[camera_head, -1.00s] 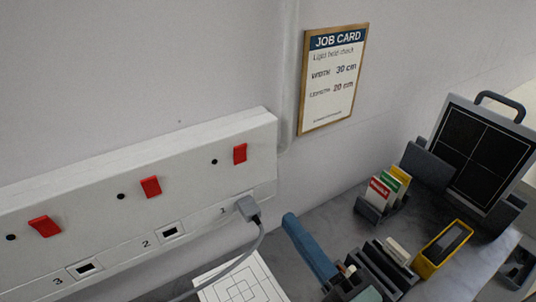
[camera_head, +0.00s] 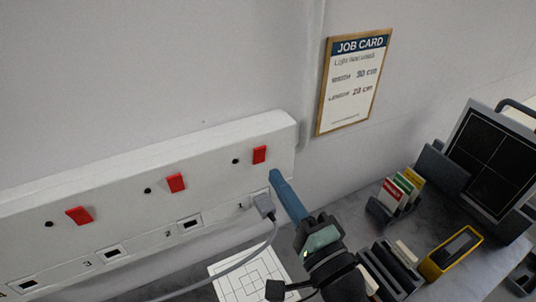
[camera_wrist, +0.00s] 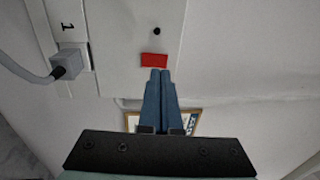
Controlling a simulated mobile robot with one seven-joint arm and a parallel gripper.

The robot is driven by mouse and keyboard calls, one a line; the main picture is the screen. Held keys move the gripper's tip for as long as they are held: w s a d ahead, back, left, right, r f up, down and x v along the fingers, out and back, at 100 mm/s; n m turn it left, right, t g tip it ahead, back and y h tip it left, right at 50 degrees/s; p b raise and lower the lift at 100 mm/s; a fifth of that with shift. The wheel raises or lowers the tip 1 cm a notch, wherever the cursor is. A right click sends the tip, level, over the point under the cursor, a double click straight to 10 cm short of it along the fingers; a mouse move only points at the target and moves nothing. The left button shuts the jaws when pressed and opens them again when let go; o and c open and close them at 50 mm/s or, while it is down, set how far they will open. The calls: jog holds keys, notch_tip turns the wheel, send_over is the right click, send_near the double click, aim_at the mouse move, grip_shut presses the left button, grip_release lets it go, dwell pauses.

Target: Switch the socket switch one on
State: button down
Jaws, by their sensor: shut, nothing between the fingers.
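The white socket strip (camera_head: 215,160) is fixed to the wall, with several red switches. Switch one (camera_head: 260,155) is the red rocker at its right end, above the socket marked 1, where a grey plug (camera_head: 264,206) is inserted. In the wrist view switch one (camera_wrist: 154,60) is just beyond my fingertips. My gripper (camera_head: 275,174) is shut and empty, its blue fingers pointing up towards the strip just below and right of switch one. In the wrist view my gripper's tips (camera_wrist: 160,73) are very close to the switch's edge; I cannot tell whether they touch.
A grey cable runs from the plug across a white patterned card (camera_head: 252,280). A job card (camera_head: 354,82) hangs on the wall. Coloured cards (camera_head: 402,190), a yellow-framed item (camera_head: 452,252) and a dark panel (camera_head: 492,155) stand at right. The wall above the strip is clear.

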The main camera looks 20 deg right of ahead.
aim_at(260, 153)
jog(key=shift+p+x, duration=0.65)
jog(key=shift+x, duration=1.6)
